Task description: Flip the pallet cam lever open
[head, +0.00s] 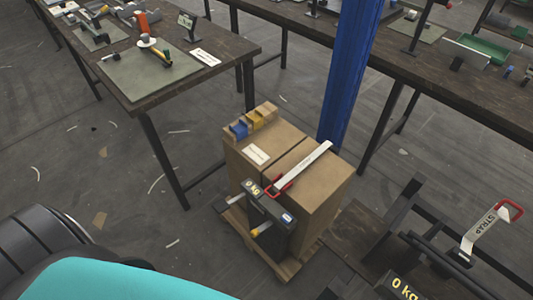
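A wooden pallet (285,270) on the floor carries cardboard boxes (322,192). A pale strap-like bar (304,165) runs diagonally over the top of the boxes. I cannot tell whether this handle is open or shut. A second pale piece marked "STRAP" (483,231), with a red handle (510,208) at its top, stands on a dark frame at the lower right. Neither of my grippers is in view.
A workbench (222,47) with a green mat and tools stands at the upper left. Another long bench (455,68) crosses the upper right. A blue post (347,75) rises behind the boxes. Scraps litter the floor, which is mostly open left of the pallet.

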